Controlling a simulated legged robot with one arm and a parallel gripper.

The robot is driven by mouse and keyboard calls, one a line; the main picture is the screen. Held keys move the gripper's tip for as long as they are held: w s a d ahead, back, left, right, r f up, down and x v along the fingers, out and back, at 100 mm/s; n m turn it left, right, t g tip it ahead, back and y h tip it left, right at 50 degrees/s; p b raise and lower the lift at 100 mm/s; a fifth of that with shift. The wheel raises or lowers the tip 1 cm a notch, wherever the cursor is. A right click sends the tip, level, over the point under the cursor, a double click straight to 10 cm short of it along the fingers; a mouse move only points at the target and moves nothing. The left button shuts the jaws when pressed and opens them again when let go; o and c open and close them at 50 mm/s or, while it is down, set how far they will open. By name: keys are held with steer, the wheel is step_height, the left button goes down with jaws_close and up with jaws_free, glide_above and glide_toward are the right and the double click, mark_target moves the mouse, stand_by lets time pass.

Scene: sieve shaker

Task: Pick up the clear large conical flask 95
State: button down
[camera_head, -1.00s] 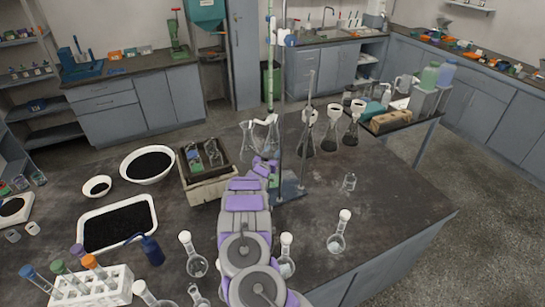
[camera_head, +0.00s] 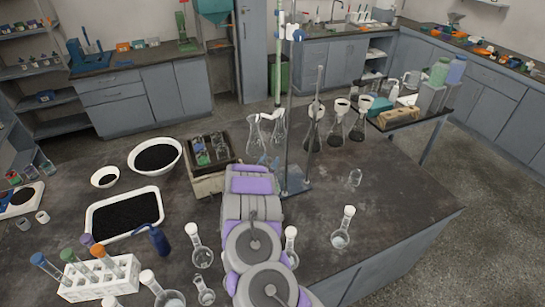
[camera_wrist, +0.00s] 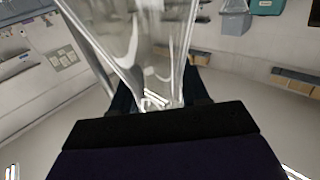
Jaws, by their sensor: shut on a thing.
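In the wrist view a large clear conical glass flask (camera_wrist: 140,50) is between the dark fingers of my gripper (camera_wrist: 160,98). Its narrow part is at the fingers and it widens away from them. In the head view my gripper is hidden behind my purple and grey arm, so I cannot see the held flask there.
Several dark-filled conical flasks (camera_head: 335,132) stand right of the metal stand (camera_head: 293,183). Round-bottomed flasks (camera_head: 341,238) stand near the front. A crate (camera_head: 207,183), a white bowl (camera_head: 133,157) and a white tray (camera_head: 92,220) are left.

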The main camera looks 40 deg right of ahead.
steer(key=shift+v, duration=3.55)
steer(key=w+a+r+n+t+y+b, duration=0.1)
steer(key=w+a+r+n+t+y, duration=0.15)
steer(key=a+r, duration=0.4)
steer(key=w+a+r+n+t+y+b, duration=0.1)
steer(key=w+a+r+n+t+y, duration=0.2)
steer(key=a, duration=0.7)
steer(key=s+a+r+n+t+y, duration=0.1)
steer(key=s+a+r+y, duration=0.1)
steer(key=a+r, duration=0.4)
steer(key=s+a+r+n+t+y+p, duration=0.1)
steer(key=s+a+r+n+y, duration=0.1)
steer(key=s+a+r, duration=0.2)
steer(key=a+r, duration=0.3)
steer(key=r, duration=0.5)
steer(key=shift+s+r+y, duration=0.25)
steer(key=shift+r+y, duration=0.1)
steer(key=shift+s+t, duration=0.1)
steer(key=shift+t, duration=0.15)
